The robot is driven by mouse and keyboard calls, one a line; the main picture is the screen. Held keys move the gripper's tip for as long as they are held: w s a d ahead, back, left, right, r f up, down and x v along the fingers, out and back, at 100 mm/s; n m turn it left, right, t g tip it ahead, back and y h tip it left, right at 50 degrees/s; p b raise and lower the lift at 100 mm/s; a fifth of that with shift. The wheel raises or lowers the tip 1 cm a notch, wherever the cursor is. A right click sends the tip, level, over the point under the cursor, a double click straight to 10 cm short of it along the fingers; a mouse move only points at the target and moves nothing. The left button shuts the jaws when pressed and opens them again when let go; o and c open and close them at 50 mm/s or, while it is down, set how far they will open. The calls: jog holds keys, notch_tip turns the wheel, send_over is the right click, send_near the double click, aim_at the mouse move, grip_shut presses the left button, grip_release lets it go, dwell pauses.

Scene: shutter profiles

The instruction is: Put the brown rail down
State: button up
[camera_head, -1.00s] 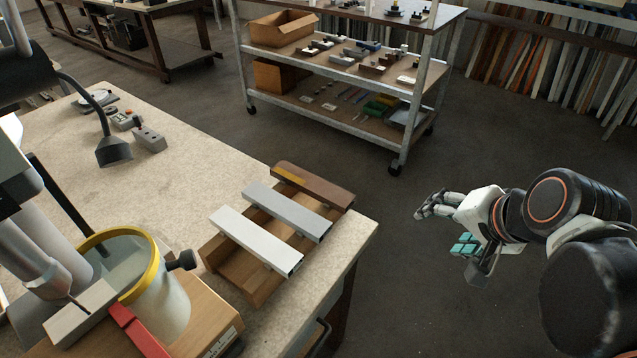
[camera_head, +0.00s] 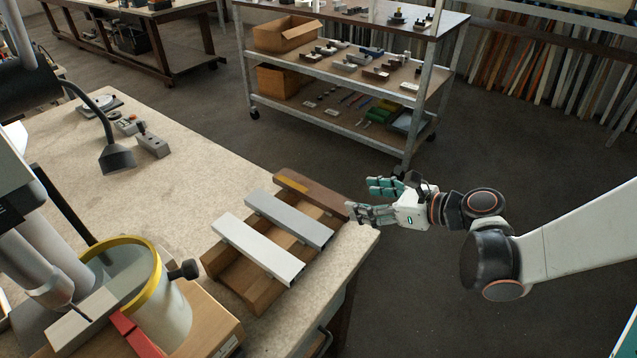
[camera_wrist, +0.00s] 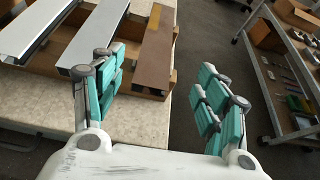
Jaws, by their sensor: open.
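The brown rail (camera_head: 312,192) lies across the far end of a wooden rack (camera_head: 237,271) on the bench, with an orange-yellow patch on its top. A grey rail (camera_head: 289,219) and a white rail (camera_head: 258,248) lie beside it on the same rack. My gripper (camera_head: 367,200) is open and empty just right of the brown rail's near end, by the bench edge. In the wrist view the brown rail (camera_wrist: 153,55) lies ahead, between and beyond the teal fingers of my gripper (camera_wrist: 160,85), nearer the left finger. I see no contact with it.
The bench top (camera_head: 180,185) is bare behind the rack. A yellow-rimmed container (camera_head: 150,290) and a red-handled thing (camera_head: 135,335) stand front left. A grey shelf trolley (camera_head: 345,125) stands beyond, with open floor between it and the bench.

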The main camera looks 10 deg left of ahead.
aim_at(319, 193)
jog(key=b+x, duration=0.4)
jog(key=x, duration=1)
jog(key=shift+s+a+f, duration=0.1)
jog(key=shift+a+f, duration=0.05)
jog(key=c, duration=1.3)
notch_tip(319, 193, up, 20)
jog(key=p, duration=0.7)
jog(key=w+d+f+m+t+h, duration=0.1)
jog(key=d+f+m+t+h, duration=0.1)
jog(key=d, duration=0.9)
jog(key=w+d+f+m+t+h, duration=0.1)
jog(key=d+m, duration=0.4)
jog(key=d, duration=0.7)
jog(key=d+f+m+t+h, duration=0.3)
jog(key=d+t+h, duration=0.1)
jog(key=d, duration=0.8)
jog(key=shift+w+f+t+h, duration=0.3)
jog(key=shift+w+h, duration=0.1)
jog(key=shift+h, duration=0.3)
